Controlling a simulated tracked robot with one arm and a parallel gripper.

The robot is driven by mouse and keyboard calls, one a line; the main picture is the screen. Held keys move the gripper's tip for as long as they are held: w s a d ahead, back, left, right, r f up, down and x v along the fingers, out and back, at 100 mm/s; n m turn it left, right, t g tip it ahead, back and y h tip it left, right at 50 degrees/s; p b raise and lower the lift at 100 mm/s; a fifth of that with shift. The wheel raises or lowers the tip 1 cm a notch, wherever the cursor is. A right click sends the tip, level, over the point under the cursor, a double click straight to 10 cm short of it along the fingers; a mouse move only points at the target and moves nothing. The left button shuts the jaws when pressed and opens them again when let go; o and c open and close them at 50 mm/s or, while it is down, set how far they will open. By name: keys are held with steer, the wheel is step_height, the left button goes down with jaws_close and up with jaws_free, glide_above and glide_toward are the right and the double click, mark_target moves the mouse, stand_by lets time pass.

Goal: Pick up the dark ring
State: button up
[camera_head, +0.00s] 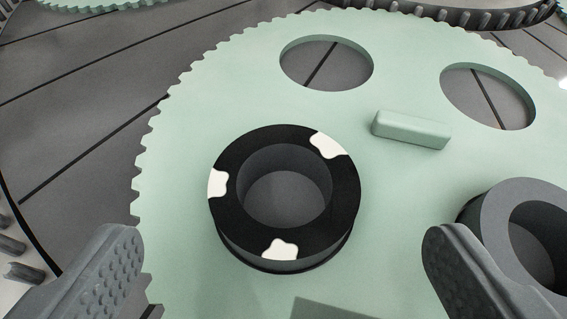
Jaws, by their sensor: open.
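The dark ring (228,219) is black with three white patches on its top face. It lies flat on a pale green toothed disc (220,90) in the middle of the camera view. My gripper (285,255) is open, with one grey finger at the lower left and the other at the lower right. The ring lies ahead of and between the two fingers, and neither visibly touches it. The lower parts of both fingers are cut off by the picture's edge.
A grey ring (493,215) stands close to the right finger, partly out of frame. A green block (411,130) lies behind the dark ring to the right. The disc has two round holes at the back.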

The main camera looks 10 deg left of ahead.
mark_target(285, 159)
steer(key=shift+p+x, duration=0.7)
steer(key=shift+x, duration=1.9)
steer(key=c, duration=1.2)
